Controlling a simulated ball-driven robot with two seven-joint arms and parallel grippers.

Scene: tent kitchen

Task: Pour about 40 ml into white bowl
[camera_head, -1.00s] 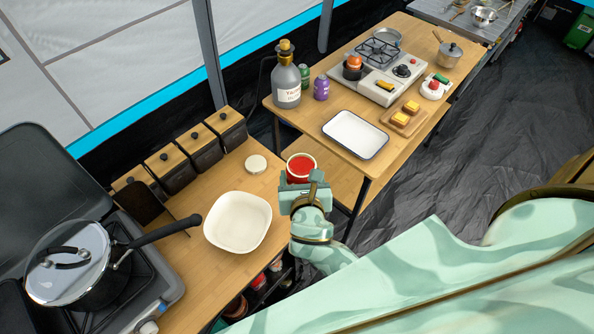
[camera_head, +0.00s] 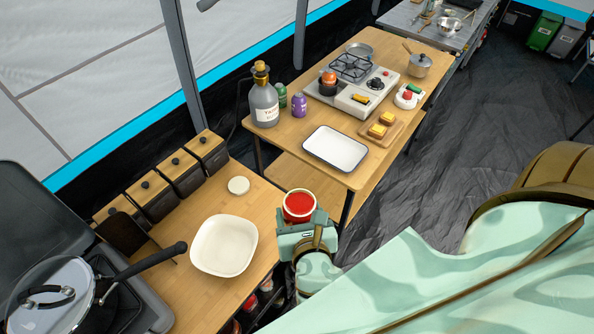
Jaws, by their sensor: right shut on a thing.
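The white bowl (camera_head: 224,246) stands empty on the near wooden counter. My right gripper (camera_head: 302,226) is right of the bowl, past the counter's edge, and is shut on a round container with red contents (camera_head: 299,205). The container has a pale rim and looks roughly upright, with its opening facing up. It is apart from the bowl. Its lower part is hidden by the gripper. My left gripper is not in view.
A white lid-like disc (camera_head: 238,185) lies behind the bowl. A lidded pan (camera_head: 58,290) sits on the stove at left, its handle (camera_head: 153,261) reaching toward the bowl. Wooden-lidded boxes (camera_head: 178,172) line the counter's back. A white tray (camera_head: 335,149) lies on the farther table.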

